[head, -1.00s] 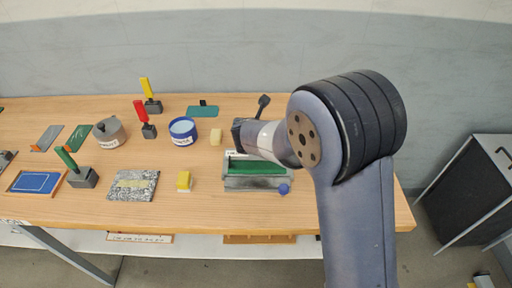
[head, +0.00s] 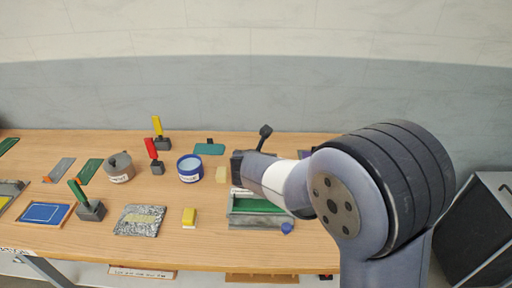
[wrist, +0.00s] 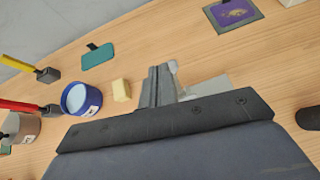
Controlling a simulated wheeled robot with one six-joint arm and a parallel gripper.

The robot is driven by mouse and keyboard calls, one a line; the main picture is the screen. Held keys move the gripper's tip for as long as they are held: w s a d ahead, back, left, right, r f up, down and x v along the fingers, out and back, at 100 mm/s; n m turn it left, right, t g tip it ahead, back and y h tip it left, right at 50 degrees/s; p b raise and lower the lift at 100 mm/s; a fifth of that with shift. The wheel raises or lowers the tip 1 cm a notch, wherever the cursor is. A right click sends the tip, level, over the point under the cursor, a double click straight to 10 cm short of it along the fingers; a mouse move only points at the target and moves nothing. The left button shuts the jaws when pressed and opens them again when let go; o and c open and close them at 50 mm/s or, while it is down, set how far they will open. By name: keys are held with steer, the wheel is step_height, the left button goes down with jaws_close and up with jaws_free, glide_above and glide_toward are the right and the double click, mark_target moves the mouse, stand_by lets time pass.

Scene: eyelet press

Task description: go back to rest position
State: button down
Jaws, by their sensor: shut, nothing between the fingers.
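My gripper (head: 238,166) shows at the end of my arm in the head view, small and dark, above the table and behind the grey tray with a green inside (head: 262,220). In the wrist view my gripper (wrist: 160,84) points away over the table with its grey fingers together and nothing between them. A dark plate of my own wrist fills the lower part of that view.
The wooden table (head: 170,255) holds a blue tub (head: 190,170), a grey pot (head: 119,168), a yellow block (head: 189,217), a cream block (head: 221,174), a speckled mat (head: 139,220) and upright handled tools. A blue ball (head: 287,228) sits by the tray. A dark cabinet (head: 480,235) stands right.

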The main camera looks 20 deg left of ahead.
steer(key=r, duration=0.1)
steer(key=s+r, duration=0.1)
steer(key=r, duration=0.2)
steer(key=shift+s+r+p, duration=0.25)
steer(key=shift+r+p, duration=0.05)
steer(key=shift+r, duration=0.1)
steer(key=shift+f, duration=0.15)
steer(key=w+f+b, duration=0.1)
steer(key=f, duration=0.2)
steer(key=w+f+b, duration=0.1)
steer(key=w+f, duration=0.1)
steer(key=f, duration=0.2)
steer(key=w+f+b, duration=0.1)
steer(key=w+f, duration=0.1)
steer(key=f, duration=0.2)
steer(key=shift+w+f, duration=0.15)
steer(key=shift+w, duration=0.1)
steer(key=shift+w+a, duration=0.1)
steer(key=shift+w, duration=0.2)
steer(key=shift+s, duration=0.1)
